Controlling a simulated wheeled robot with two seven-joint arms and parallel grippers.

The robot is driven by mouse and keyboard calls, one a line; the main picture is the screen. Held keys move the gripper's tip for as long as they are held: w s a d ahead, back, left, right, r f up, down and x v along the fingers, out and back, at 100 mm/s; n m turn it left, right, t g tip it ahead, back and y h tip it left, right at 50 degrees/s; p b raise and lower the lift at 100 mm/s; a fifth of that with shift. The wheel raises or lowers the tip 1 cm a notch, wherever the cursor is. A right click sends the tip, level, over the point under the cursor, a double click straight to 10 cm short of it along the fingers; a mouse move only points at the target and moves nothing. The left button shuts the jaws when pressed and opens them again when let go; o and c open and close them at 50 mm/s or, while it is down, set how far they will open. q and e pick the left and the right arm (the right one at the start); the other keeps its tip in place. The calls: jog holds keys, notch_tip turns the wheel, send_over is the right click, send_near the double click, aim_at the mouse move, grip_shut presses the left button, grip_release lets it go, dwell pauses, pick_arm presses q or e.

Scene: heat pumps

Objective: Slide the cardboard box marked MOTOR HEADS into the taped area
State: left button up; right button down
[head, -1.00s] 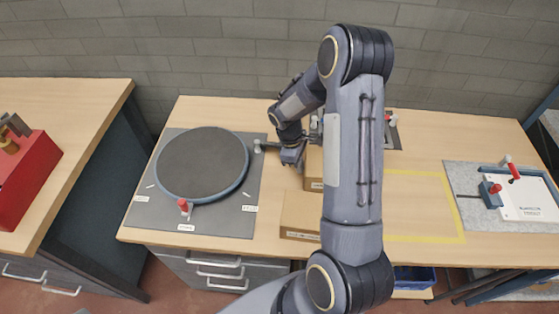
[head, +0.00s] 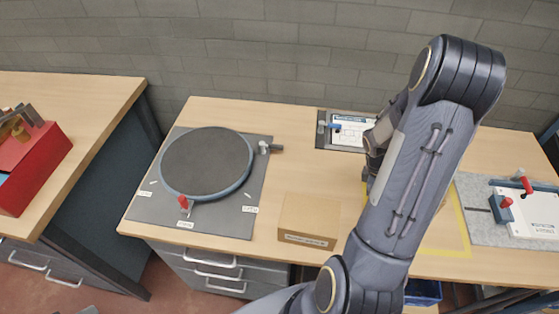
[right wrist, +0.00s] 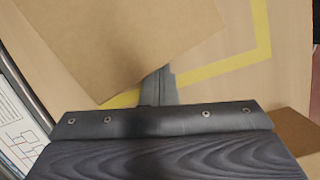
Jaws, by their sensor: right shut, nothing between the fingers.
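In the right wrist view, a cardboard box (right wrist: 115,40) lies over part of the yellow tape outline (right wrist: 215,66). My right gripper (right wrist: 158,82) is shut and empty, its fingertips at this box's edge; I cannot tell if they touch. In the head view my right arm hides most of this box and the fingertips. Part of the taped area (head: 448,240) shows right of the arm. A second cardboard box (head: 310,215) sits left of the arm, its front label too small to read. I cannot tell which box is marked MOTOR HEADS. My left gripper is out of view.
A round dark turntable (head: 205,163) on a grey plate is at the left of the table. A framed panel (head: 347,130) lies at the back, and a white fixture with red handles (head: 527,207) at the right. Bare tabletop lies between turntable and back panel.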

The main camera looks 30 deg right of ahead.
jog(key=shift+s+d, duration=0.8)
jog(key=shift+s, duration=0.35)
jog(key=shift+w, duration=0.15)
